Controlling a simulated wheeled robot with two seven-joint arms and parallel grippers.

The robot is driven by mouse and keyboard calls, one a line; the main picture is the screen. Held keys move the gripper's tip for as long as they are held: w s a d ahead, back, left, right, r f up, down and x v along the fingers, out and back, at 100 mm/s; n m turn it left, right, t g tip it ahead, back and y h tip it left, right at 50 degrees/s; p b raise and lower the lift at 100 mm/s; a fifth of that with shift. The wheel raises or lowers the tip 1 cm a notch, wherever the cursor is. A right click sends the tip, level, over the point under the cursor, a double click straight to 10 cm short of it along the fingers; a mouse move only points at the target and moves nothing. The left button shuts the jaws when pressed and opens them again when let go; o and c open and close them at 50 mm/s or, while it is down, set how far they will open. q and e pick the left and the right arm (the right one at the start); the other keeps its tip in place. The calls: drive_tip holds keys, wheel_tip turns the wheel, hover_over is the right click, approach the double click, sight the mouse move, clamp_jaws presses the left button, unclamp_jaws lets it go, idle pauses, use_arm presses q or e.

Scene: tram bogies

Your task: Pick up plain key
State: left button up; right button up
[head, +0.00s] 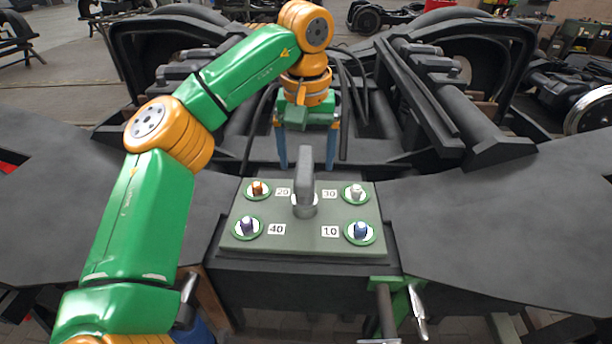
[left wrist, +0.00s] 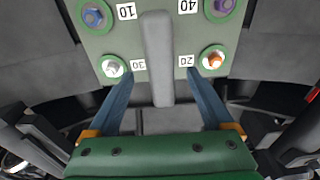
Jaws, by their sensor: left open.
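A pale grey-white key (head: 355,192) without colour stands in the ringed socket by label 30, on the far right of the green-grey panel (head: 290,238). It also shows in the left wrist view (left wrist: 113,68). An orange key (head: 257,188) stands by 20, a purple key (head: 247,226) by 40 and a blue key (head: 361,230) by 10. My left gripper (head: 307,166) is open and empty, pointing down behind the panel's far edge. In the left wrist view its blue fingers (left wrist: 161,78) straddle the grey upright handle, apart from the keys. My right gripper does not show.
The grey handle (head: 304,180) rises from the panel's middle, between the keys. Dark bogie frames and cables lie behind the panel. Broad grey plates (head: 500,225) flank it. A metal lever (head: 417,310) hangs below its front right.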

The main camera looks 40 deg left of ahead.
use_arm(q)
drive_tip(key=f, duration=0.1)
drive_tip(key=s+f, duration=0.1)
drive_tip(key=f, duration=0.1)
drive_tip(key=f+p, duration=0.1)
drive_tip(key=shift+s+d+f, duration=0.2)
drive_tip(key=shift+d+f, duration=0.05)
drive_tip(key=shift+f, duration=0.05)
drive_tip(key=shift+w+a+f, duration=0.25)
drive_tip(key=shift+w, duration=0.15)
drive_tip(key=shift+s+d+r, duration=0.1)
drive_tip(key=shift+r, duration=0.05)
clamp_jaws()
